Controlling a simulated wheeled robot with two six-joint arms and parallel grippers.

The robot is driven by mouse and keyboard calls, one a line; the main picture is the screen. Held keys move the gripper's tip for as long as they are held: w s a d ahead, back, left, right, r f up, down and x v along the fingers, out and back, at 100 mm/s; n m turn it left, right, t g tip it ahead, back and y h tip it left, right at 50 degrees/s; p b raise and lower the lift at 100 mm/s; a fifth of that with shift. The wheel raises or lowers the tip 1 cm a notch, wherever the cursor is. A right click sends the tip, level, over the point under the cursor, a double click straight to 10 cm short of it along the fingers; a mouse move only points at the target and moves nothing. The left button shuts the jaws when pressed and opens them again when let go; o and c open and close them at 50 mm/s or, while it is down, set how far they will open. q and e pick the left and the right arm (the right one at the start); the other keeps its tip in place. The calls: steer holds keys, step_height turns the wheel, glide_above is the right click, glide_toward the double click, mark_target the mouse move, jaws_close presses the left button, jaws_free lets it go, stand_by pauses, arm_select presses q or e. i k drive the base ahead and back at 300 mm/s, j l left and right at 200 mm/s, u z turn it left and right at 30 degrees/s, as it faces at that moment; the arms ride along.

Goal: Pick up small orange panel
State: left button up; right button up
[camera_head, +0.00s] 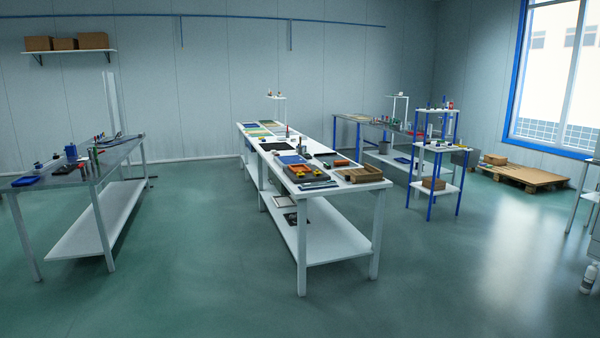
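A long white table (335,195) stands in the middle of the room, some distance off. A small orange item (341,162) lies on its top toward the right edge; it is too small to tell whether it is a panel. An orange-rimmed tray or frame (305,172) with dark contents lies nearer the front end. Flat coloured sheets, some green and yellowish, lie at the table's far end (262,128); I cannot make out an orange one there. Neither of my grippers is in view.
A brown wooden box (362,174) sits on the table's front right corner. A grey workbench (80,172) stands at left, blue-legged stands (437,180) at right. A pallet (530,174) lies by the window. The green floor (190,260) in front is clear.

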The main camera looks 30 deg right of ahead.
mark_target(300, 168)
steer(key=i+l+z, duration=0.25)
steer(key=i, duration=0.4)
steer(key=i+j+z, duration=0.2)
steer(key=i, duration=1.45)
steer(key=i+l, duration=0.15)
steer(key=i, duration=1.55)
steer(key=i+z, duration=0.2)
steer(key=i, duration=0.2)
steer(key=i+j+z, duration=0.15)
steer(key=i, duration=0.3)
steer(key=i+j+z, duration=0.2)
steer(key=i, duration=0.2)
steer(key=i+j+z, duration=0.2)
steer(key=i, duration=0.2)
steer(key=i+j+z, duration=0.15)
steer(key=i+z, duration=0.15)
steer(key=z, duration=0.15)
steer(key=i+j+z, duration=0.25)
steer(key=z, duration=0.25)
steer(key=i+j+z, duration=0.2)
steer(key=j+z, duration=0.25)
steer(key=i+j+z, duration=0.1)
steer(key=j+z, duration=0.35)
steer(key=i+l, duration=0.05)
steer(key=l, duration=0.05)
